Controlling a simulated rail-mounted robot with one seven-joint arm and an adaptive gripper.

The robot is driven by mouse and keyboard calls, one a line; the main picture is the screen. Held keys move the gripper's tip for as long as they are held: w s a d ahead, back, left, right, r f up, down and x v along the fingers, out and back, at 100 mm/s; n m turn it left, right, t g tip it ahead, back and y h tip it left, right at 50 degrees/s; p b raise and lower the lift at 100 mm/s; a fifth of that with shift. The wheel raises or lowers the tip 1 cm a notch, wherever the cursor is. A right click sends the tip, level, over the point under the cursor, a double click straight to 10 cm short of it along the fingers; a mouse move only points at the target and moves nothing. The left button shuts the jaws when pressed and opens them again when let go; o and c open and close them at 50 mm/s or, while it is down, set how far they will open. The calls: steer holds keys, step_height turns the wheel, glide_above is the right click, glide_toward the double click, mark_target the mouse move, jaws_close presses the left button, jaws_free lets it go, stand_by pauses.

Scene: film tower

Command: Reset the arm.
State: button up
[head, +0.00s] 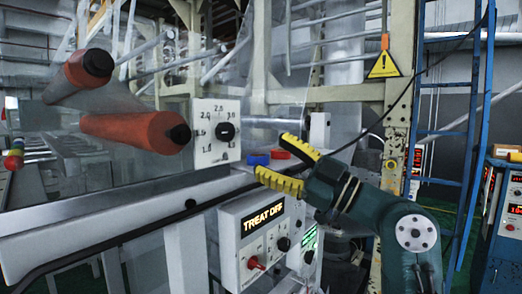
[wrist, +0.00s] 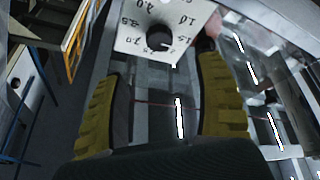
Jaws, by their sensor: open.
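My gripper (head: 280,165) has yellow ribbed fingers and is on a dark green arm right of centre in the head view. Its two fingers are spread apart, with nothing held between them. In the wrist view my gripper (wrist: 166,100) also shows open, with a finger on each side. A white dial plate (head: 216,132) with a black knob stands left of the fingers in the head view, apart from them. The dial plate (wrist: 160,28) shows at the top of the wrist view, beyond the fingertips.
A control box (head: 252,240) reading "TREAT OFF" with a red switch sits below my gripper. Orange-ended rollers (head: 130,128) are at left. A warning sign (head: 384,66), a blue ladder (head: 475,120) and a cabinet (head: 502,225) are at right.

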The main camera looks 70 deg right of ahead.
stand_by(0.5)
steer(key=w+a+f, duration=0.3)
steer(key=w+a, duration=0.2)
steer(key=a, duration=0.1)
steer(key=w+a+f+m+y, duration=0.1)
steer(key=w+a+f, duration=0.2)
steer(key=w+a, duration=0.2)
steer(key=w+a+f+m+y, duration=0.1)
steer(key=w+a+f, duration=0.1)
steer(key=w+a, duration=0.3)
steer(key=shift+a+f, duration=0.2)
steer(key=shift+a, duration=0.35)
steer(key=shift+a+f, duration=0.2)
steer(key=shift+a, duration=0.35)
steer(key=s+a+f+m, duration=0.2)
steer(key=a, duration=0.9)
steer(key=s+a+f+m+y, duration=0.1)
steer(key=s+a+f+m, duration=0.1)
steer(key=a, duration=0.9)
steer(key=shift+a+f, duration=0.15)
steer(key=shift+f, duration=0.45)
